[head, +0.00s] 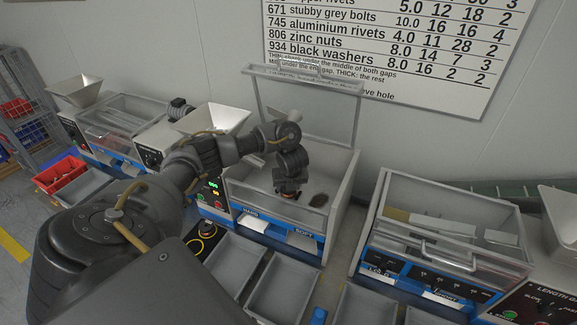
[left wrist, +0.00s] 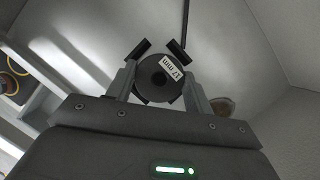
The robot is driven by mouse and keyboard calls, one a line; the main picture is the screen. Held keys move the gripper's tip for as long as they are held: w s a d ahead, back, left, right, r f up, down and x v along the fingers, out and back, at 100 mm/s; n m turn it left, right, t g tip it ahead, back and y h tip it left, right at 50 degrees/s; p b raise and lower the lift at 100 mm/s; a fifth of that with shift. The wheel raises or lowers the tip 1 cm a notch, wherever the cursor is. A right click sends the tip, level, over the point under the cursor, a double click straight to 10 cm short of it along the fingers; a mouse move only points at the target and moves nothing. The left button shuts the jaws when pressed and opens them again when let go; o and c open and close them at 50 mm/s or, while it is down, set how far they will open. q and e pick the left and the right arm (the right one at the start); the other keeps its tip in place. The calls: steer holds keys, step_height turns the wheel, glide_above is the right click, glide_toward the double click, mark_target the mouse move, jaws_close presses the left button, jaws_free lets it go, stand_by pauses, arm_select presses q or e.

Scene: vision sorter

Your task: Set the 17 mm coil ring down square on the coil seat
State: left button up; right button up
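A yellow-edged round spot (head: 207,230) shows on the ledge left of the box. I cannot tell which feature is the coil seat. My right gripper is not in view.
The clear lid (head: 305,100) stands raised behind. Grey trays (head: 236,262) stand in front; a second lidded box (head: 445,225) is at right.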

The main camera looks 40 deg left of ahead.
arm_select(q)
steer(key=o, duration=0.4)
steer(key=shift+p+v, duration=3.6)
steer(key=shift+v, duration=2.45)
